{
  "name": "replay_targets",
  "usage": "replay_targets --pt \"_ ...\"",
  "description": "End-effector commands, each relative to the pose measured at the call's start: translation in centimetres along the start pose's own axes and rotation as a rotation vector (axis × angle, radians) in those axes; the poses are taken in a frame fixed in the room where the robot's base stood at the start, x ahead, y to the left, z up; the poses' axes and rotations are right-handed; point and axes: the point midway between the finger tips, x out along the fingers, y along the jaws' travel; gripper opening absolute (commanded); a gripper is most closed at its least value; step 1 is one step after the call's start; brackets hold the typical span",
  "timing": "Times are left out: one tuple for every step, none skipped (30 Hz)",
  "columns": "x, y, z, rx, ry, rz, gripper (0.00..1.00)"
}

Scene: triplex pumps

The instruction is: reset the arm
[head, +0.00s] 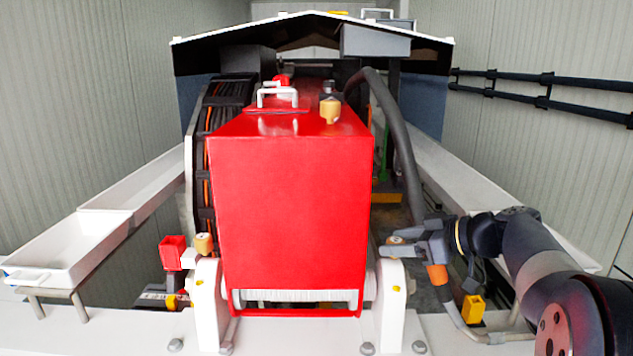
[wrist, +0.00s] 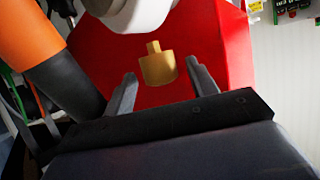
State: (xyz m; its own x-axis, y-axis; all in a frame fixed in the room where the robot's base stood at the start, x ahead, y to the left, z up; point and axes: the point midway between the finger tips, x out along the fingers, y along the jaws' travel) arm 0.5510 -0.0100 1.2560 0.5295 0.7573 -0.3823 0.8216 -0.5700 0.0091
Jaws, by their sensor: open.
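My arm comes in from the lower right in the head view. My gripper (head: 408,243) points left, beside the right white bracket (head: 391,300) at the front of the red pump housing (head: 290,215). In the wrist view my gripper (wrist: 160,72) has its two dark fingers apart. A brass fitting (wrist: 158,66) shows between and beyond the fingertips, in front of the red surface (wrist: 225,60). Nothing is seen held. In the head view a small brass part (head: 396,240) is at the bracket's top, partly hidden by my gripper; whether they touch, I cannot tell.
Brass fittings sit on the left bracket (head: 204,243) and on the housing top (head: 330,110). A thick dark hose (head: 402,140) curves down behind my gripper. An orange-banded hose (head: 438,275) hangs below it. A white tray (head: 62,250) stands left; black pipes (head: 545,90) run along the right wall.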

Motion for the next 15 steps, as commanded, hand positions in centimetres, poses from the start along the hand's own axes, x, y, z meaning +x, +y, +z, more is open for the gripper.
replay_targets --pt "-1.0 0.1 0.5 -0.003 0.0 0.008 0.55" --pt "-1.6 0.1 0.5 -0.003 -0.001 0.008 0.55" --pt "-2.4 0.1 0.5 -0.003 -0.001 0.009 0.55" --pt "-2.9 0.1 0.5 -0.002 -0.001 0.008 0.55" --pt "-3.4 0.1 0.5 -0.002 -0.001 0.009 0.55" --pt "-4.0 0.0 0.4 -0.002 -0.001 0.007 0.55" --pt "-4.4 0.1 0.4 -0.002 -0.001 0.008 0.55" --pt "-4.8 0.0 0.4 -0.002 -0.001 0.007 0.55" --pt "-5.2 0.0 0.4 -0.001 -0.001 0.006 0.55" --pt "-5.5 0.0 0.3 -0.001 -0.001 0.007 0.55" --pt "-5.8 0.0 0.3 0.0 -0.001 0.006 0.55" --pt "-6.0 0.0 0.3 0.0 -0.001 0.005 0.55" --pt "-6.2 0.0 0.3 0.0 -0.001 0.005 0.55" --pt "-6.3 0.0 0.3 0.0 -0.001 0.005 0.55" --pt "-6.4 0.0 0.2 0.0 -0.001 0.005 0.55"
